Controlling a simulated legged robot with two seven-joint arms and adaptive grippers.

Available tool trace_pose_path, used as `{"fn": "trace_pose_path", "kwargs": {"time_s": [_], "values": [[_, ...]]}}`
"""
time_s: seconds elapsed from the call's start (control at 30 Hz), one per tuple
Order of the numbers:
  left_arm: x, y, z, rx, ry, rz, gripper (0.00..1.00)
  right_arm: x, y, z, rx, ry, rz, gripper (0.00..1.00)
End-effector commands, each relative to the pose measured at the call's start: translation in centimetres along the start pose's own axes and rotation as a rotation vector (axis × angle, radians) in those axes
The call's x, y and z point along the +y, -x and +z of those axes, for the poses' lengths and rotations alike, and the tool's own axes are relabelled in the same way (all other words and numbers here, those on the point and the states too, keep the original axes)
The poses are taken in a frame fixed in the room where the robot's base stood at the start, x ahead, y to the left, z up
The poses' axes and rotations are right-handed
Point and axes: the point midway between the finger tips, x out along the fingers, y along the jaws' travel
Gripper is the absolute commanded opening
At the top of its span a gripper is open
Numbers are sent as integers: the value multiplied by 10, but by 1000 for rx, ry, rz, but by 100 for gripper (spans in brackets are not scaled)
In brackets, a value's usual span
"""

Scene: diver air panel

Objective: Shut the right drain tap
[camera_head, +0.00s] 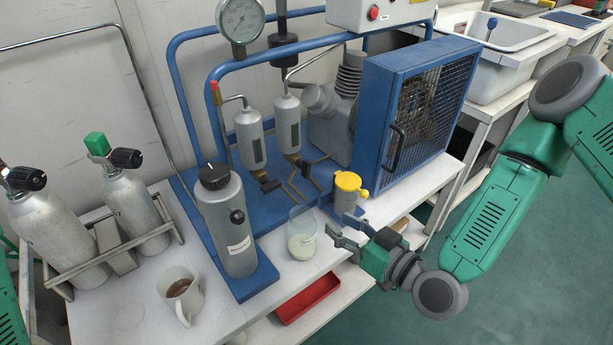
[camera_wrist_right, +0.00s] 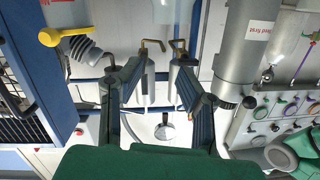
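Two silver cylinders hang on the blue compressor frame, the left one (camera_head: 250,138) and the right one (camera_head: 288,124). A small dark tap with brass pipework sits under each: the left drain tap (camera_head: 268,184) and the right drain tap (camera_head: 301,164). I cannot tell how far either tap is turned. My right gripper (camera_head: 346,230) is open and empty, in front of and below the right tap, beside the beaker. In the right wrist view its fingers (camera_wrist_right: 147,75) stand wide apart, with the cylinders and bent brass pipes (camera_wrist_right: 152,44) beyond them. My left gripper is out of view.
A grey bottle (camera_head: 227,222) and a mug (camera_head: 181,293) are left. The caged blue housing (camera_head: 415,105) bounds the right side.

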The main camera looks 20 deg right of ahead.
Motion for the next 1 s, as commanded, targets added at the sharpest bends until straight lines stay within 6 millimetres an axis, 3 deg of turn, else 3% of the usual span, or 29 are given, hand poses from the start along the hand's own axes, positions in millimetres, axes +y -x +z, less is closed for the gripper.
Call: {"fn": "trace_pose_path", "kwargs": {"time_s": [0.1,0.2,0.37,0.8,1.0], "values": [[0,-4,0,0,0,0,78,16,-2,-25,130,30,42,31],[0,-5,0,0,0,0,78,19,-7,-33,164,42,51,31],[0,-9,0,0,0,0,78,19,-28,-37,165,43,49,31],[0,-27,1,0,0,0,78,24,-115,-49,161,40,49,31],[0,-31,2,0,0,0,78,25,-134,-53,159,39,49,31]]}}
